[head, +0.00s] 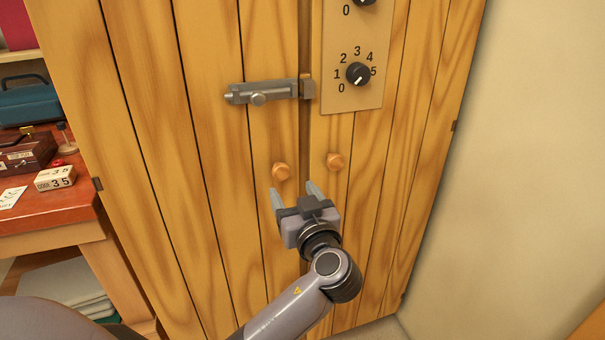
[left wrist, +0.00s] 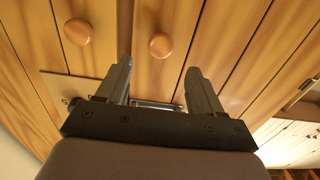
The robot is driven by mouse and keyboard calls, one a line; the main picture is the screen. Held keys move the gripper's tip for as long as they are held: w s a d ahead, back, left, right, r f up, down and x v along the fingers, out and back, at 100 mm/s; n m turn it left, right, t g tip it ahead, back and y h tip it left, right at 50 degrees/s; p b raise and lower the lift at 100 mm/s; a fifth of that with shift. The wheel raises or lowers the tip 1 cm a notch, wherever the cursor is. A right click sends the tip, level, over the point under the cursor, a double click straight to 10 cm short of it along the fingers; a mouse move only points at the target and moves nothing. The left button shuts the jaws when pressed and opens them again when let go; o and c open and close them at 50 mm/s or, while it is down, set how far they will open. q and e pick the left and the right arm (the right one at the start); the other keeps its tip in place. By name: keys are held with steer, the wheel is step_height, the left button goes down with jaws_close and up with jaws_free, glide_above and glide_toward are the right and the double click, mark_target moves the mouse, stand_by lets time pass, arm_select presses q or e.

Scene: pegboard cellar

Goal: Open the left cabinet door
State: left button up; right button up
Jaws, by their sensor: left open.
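The wooden cabinet's left door (head: 215,140) and right door (head: 385,150) look closed along the seam between them. The left door has a round wooden knob (head: 281,171), also in the left wrist view (left wrist: 161,45). The right door has a similar knob (head: 334,161). A grey metal slide bolt (head: 265,92) lies across the left door above its knob and reaches a catch (head: 307,88) at the seam. My left gripper (head: 294,188) is open and empty, its fingertips just below the two knobs in the head view. Contact with the doors cannot be told. My right gripper is not in view.
A panel with numbered dials (head: 357,74) is on the right door. A bare wall (head: 530,150) is at right.

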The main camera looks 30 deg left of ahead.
mark_target(282, 173)
arm_select(q)
steer(key=p+x, duration=0.1)
steer(key=x, duration=0.6)
steer(key=shift+r, duration=0.1)
jaws_close()
